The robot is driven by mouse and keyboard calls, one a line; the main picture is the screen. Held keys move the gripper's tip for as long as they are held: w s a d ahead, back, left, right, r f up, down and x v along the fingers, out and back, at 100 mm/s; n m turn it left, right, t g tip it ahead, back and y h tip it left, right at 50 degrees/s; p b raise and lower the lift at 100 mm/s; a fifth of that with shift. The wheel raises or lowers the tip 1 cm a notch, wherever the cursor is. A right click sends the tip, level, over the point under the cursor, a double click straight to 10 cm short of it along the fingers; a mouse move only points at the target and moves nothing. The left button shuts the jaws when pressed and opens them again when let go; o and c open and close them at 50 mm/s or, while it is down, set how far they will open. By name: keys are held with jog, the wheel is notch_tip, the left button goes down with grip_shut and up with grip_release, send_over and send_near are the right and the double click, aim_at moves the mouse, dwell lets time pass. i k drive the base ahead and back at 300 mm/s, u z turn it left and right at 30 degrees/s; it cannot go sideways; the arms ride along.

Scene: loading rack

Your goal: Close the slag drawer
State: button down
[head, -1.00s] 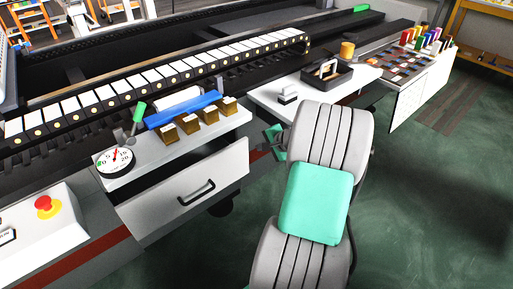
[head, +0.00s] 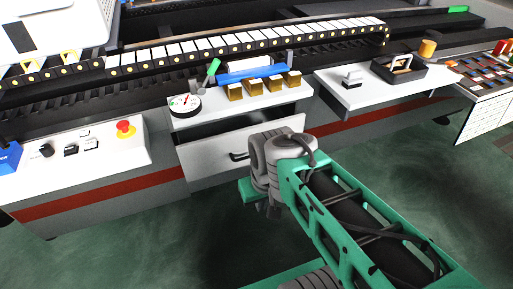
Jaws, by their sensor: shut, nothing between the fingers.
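The slag drawer (head: 206,165) is a white-fronted drawer with a black bar handle (head: 237,156), below a white shelf in the middle of the head view. Its front stands out from the machine, with a dark gap above it, so it is partly open. My grey wrist covers the right part of its front. My gripper (head: 266,207) is partly hidden below the wrist, low and just right of the handle in the picture. It is shut and holds nothing. I cannot tell whether it touches the drawer front.
The shelf (head: 214,107) above the drawer carries a dial (head: 186,105), several brass blocks and a blue bar. A panel with a red button (head: 125,129) is at left. A white ledge (head: 377,93) with a black tray (head: 399,70) is at right. Green floor in front is clear.

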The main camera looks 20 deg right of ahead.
aim_at(209, 149)
jog(key=z, duration=0.1)
jog(key=k, duration=0.15)
jog(key=u, duration=1)
jog(key=i, duration=0.55)
jog(key=z, duration=0.3)
